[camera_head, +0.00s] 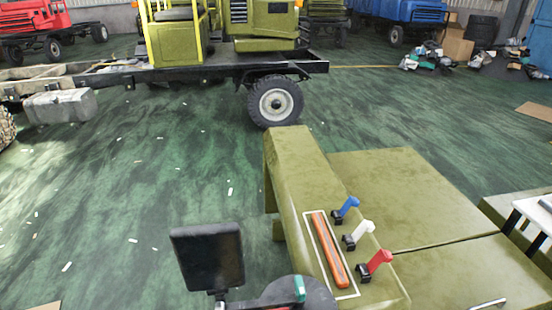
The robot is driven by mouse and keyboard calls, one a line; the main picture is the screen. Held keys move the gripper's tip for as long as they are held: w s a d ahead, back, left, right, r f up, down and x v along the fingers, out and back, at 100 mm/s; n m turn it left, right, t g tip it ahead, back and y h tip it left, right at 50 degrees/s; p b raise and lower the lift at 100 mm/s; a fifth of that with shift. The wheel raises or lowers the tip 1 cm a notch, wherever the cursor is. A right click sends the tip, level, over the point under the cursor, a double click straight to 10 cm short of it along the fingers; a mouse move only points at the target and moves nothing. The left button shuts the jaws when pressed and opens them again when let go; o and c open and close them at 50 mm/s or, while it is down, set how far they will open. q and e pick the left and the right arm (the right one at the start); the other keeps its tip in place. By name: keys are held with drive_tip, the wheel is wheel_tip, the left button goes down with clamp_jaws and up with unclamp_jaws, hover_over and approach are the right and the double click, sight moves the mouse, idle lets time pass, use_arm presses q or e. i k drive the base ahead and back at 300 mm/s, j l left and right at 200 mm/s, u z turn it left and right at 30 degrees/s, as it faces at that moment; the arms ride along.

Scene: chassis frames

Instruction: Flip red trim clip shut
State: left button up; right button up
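The red trim clip (380,262) is on the olive-green chassis panel (305,185) at lower right. Its red lever stands raised and tilted up to the right from a black base (364,273). A white clip (363,229) and a blue clip (348,206) stand in a row behind it, their levers also raised. An orange strip (330,250) lies within a white outlined rectangle just left of the clips.
Flat olive panels (400,195) spread right of the clips. A white-topped stand (532,210) is at the right edge. A truck chassis with a black wheel (275,101) stands behind. The green floor at left is mostly open, with small scattered scraps.

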sight(382, 256)
drive_tip(key=k+l+u, duration=0.15)
drive_tip(key=l, duration=0.3)
drive_tip(key=k+l+u, duration=0.1)
drive_tip(key=l, duration=0.35)
drive_tip(key=k+l+u, duration=0.15)
drive_tip(key=l, duration=0.3)
drive_tip(key=k+l+u, duration=0.1)
drive_tip(key=k+l, duration=0.2)
drive_tip(key=k+l+u, duration=0.15)
drive_tip(key=l, duration=0.35)
drive_tip(key=k+l+u, duration=0.1)
drive_tip(key=k+l, duration=0.2)
drive_tip(key=l, duration=0.1)
